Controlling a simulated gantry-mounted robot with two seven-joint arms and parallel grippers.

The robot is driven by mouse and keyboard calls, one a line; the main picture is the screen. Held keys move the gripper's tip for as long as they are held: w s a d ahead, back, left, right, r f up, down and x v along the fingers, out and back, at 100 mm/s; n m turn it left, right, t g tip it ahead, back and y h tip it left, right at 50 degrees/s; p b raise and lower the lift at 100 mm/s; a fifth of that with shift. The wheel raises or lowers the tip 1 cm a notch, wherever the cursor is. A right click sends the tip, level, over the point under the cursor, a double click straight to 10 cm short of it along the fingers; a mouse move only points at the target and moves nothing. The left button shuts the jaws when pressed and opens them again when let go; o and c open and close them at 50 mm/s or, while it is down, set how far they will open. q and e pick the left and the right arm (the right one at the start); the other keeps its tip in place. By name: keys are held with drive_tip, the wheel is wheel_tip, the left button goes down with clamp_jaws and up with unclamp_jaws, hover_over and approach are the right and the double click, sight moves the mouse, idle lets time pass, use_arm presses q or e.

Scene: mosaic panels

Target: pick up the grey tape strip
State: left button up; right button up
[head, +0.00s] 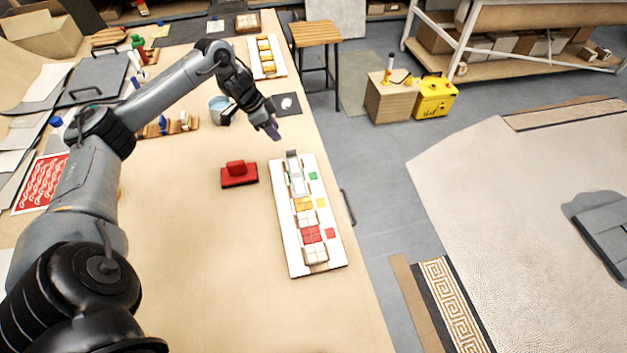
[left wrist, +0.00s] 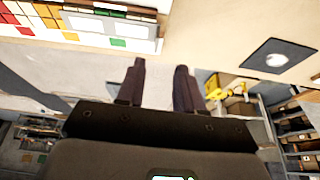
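A pale grey strip (head: 296,178), which looks like the grey tape strip, lies lengthwise on the far part of the white mosaic panel (head: 291,255). It also seems to show as a pale rectangle in the left wrist view (left wrist: 108,27), beside coloured tiles. My left gripper (head: 274,130) is in the air beyond the panel's far end, apart from the strip. In the left wrist view its two dark fingers (left wrist: 159,75) stand apart with nothing between them. My right gripper is in neither view.
A red block with a raised grip (head: 238,175) stands left of the panel. A dark square mat with a white patch (head: 287,103) lies beyond my left gripper. Another panel with yellow tiles (head: 267,57) lies farther back. The near tabletop (head: 220,260) is clear.

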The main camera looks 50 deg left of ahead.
sight(290, 150)
use_arm(q)
drive_tip(key=shift+d+x, duration=0.15)
drive_tip(key=shift+x, duration=2.4)
drive_tip(key=shift+d+x, duration=0.1)
drive_tip(key=shift+x, duration=2.4)
clamp_jaws()
